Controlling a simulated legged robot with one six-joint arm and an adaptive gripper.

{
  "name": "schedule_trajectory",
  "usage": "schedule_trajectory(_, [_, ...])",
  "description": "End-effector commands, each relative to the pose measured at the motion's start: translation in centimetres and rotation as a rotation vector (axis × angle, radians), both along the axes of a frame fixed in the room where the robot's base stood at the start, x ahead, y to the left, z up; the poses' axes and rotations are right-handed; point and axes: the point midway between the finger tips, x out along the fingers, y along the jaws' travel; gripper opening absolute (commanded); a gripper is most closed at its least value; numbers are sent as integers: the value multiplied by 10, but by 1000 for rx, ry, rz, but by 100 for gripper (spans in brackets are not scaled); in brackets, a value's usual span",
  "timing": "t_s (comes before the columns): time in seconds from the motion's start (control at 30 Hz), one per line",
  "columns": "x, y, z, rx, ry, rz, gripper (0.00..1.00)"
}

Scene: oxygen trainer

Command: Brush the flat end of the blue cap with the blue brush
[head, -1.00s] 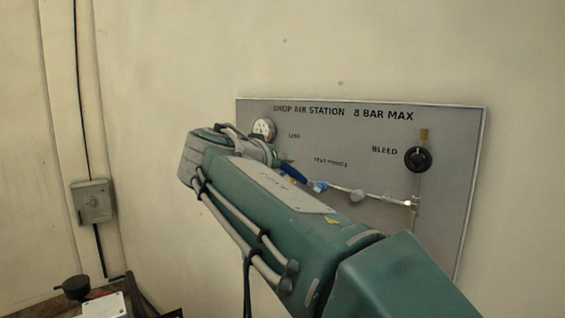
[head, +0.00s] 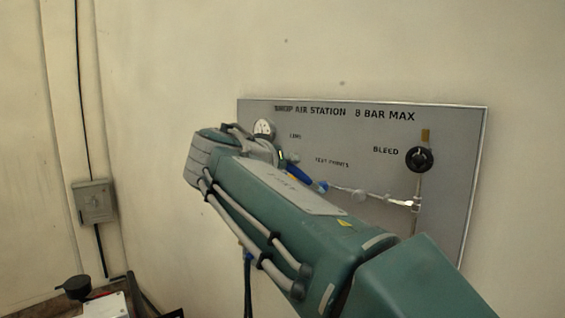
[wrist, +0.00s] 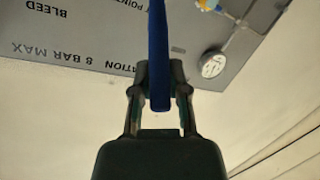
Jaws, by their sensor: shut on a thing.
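The blue brush (wrist: 158,55) is between the fingers of my gripper (wrist: 159,72) in the wrist view; the gripper is shut on it. Its far end runs out of the top of that view, so its tip is hidden there. In the head view a short part of the brush (head: 294,171) shows past my wrist, slanting down to the right. The blue cap (head: 322,186) is just beyond it on the pipe row of the panel. Whether brush and cap touch I cannot tell. A small blue and yellow fitting (wrist: 207,5) shows at the wrist view's top edge.
The grey panel (head: 445,190) on the wall carries a round gauge (head: 264,128), a black bleed knob (head: 419,159) and a pipe row with a clear round fitting (head: 359,194). A grey switch box (head: 94,202) is on the left wall. A cluttered bench (head: 108,300) is lower left.

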Motion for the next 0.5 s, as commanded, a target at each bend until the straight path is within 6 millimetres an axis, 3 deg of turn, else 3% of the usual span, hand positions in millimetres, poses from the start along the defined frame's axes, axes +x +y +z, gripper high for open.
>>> schedule_trajectory(0.17, [8,8,-1,-1,0,2,0])
schedule_trajectory(0.5, [4,12,0,-1,0,5,0])
